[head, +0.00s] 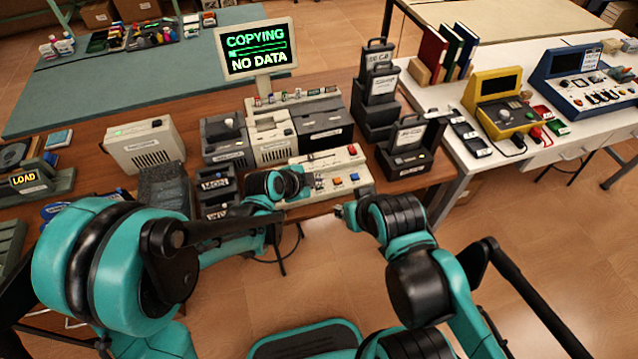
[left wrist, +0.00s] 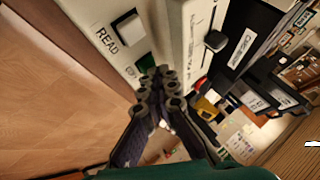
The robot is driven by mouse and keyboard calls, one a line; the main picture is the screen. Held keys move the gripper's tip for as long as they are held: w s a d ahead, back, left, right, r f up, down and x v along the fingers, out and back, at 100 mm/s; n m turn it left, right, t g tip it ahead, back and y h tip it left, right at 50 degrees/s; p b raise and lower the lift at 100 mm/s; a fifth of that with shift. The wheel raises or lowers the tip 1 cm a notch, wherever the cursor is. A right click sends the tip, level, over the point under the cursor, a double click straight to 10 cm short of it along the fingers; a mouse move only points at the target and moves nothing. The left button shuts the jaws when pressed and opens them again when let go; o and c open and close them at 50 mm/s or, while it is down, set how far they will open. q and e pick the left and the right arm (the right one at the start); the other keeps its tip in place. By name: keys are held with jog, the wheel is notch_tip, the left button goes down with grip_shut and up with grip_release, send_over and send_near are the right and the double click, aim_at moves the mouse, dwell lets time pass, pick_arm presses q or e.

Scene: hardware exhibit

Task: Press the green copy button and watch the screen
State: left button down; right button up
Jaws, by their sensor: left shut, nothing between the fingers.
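The screen (head: 257,49) stands at the back of the bench and reads COPYING, with a bar, above NO DATA. The pale control panel (head: 322,163) lies at the bench's front edge. In the left wrist view the green button (left wrist: 147,62) sits beside a white button (left wrist: 127,29) labelled READ; the green one's own label is partly hidden. My left gripper (head: 312,182) is shut and empty, its fingertips (left wrist: 157,88) at the green button's edge; whether they touch cannot be told. My right gripper (head: 343,211) is low in front of the bench, its fingers unclear.
The panel also has orange (head: 337,182), blue (head: 355,177) and red (head: 351,150) controls. A black drive unit (head: 408,145) stands to its right. Small grey boxes (head: 217,185) stand left of my left gripper. The floor in front of the bench is clear.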

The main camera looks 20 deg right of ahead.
pick_arm(q)
jog(key=shift+r+p, duration=0.35)
jog(key=shift+r, duration=0.3)
notch_tip(320, 180, up, 5)
jog(key=p, duration=0.3)
jog(key=shift+p, duration=0.4)
dwell(0.4)
jog(key=s+a+r+n+y, duration=0.2)
jog(key=a+r+n, duration=0.3)
jog(key=a, duration=0.5)
jog(key=s+a+r+n+y, duration=0.2)
jog(key=s+a+n, duration=0.5)
jog(key=a, duration=0.4)
jog(key=s+a+r+n+t+y, duration=0.1)
jog(key=s+a+n+y, duration=0.2)
jog(key=s+a+n, duration=0.4)
jog(key=a, duration=0.4)
jog(key=shift+s+a+r+t, duration=0.15)
jog(key=shift+s+r+t, duration=0.05)
jog(key=shift+r+t, duration=0.15)
